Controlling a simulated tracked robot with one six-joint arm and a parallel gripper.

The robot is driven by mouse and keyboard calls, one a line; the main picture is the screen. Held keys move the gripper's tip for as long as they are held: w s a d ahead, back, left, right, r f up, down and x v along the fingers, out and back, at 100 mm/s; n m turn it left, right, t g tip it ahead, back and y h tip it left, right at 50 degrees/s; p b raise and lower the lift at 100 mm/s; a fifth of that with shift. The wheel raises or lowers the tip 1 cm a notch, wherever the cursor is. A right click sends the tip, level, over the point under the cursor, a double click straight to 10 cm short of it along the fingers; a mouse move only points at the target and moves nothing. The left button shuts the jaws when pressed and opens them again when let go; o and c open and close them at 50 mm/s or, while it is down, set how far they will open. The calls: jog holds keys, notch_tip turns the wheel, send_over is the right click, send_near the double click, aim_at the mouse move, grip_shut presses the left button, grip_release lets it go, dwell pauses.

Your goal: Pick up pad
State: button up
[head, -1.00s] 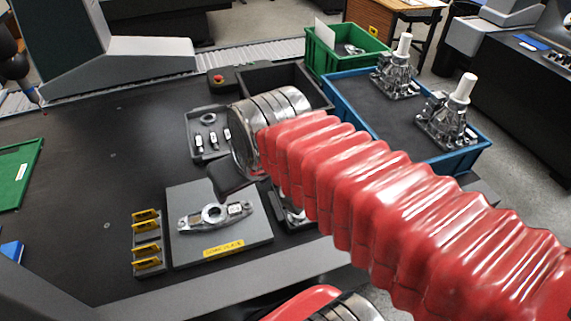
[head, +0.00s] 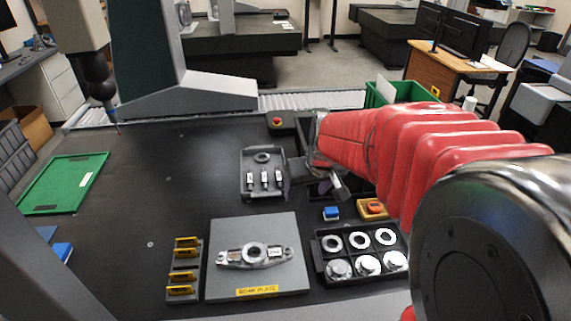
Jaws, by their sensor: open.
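I cannot tell for sure which thing is the pad. A grey tray (head: 246,189) holds a ring (head: 262,157) and several small dark pieces with white faces (head: 264,178). A similar small pale block (head: 275,252) shows on the metal part (head: 235,257) on the work plate. My gripper (head: 315,184) is at the end of the red-sleeved arm, just right of the grey tray. It is open; no held object shows. Its height above the table is unclear, and the arm hides part of what is behind it.
The grey work plate (head: 225,284) stands beside a rack with yellow clips (head: 181,267). A black tray (head: 321,257) holds rings and discs. A tall grey column (head: 147,45) stands at the back.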

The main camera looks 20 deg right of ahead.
jog(key=w+d+f, duration=0.5)
jog(key=d+f, duration=0.2)
jog(key=d, duration=0.2)
jog(key=m, duration=0.2)
send_near(332, 210)
notch_tip(332, 210, up, 3)
jog(key=shift+s+a+r+g+h, duration=0.2)
jog(key=shift+s+a+g+h, duration=0.1)
jog(key=shift+s+h, duration=0.15)
jog(key=shift+f+n, duration=0.15)
jog(key=shift+n, duration=0.15)
jog(key=shift+x, duration=4.15)
jog(key=shift+a, duration=0.1)
jog(key=shift+a+x, duration=0.15)
jog(key=shift+x, duration=1.15)
jog(key=shift+a+x, duration=0.15)
jog(key=shift+x, duration=1.15)
jog(key=shift+w, duration=0.15)
jog(key=shift+c, duration=0.3)
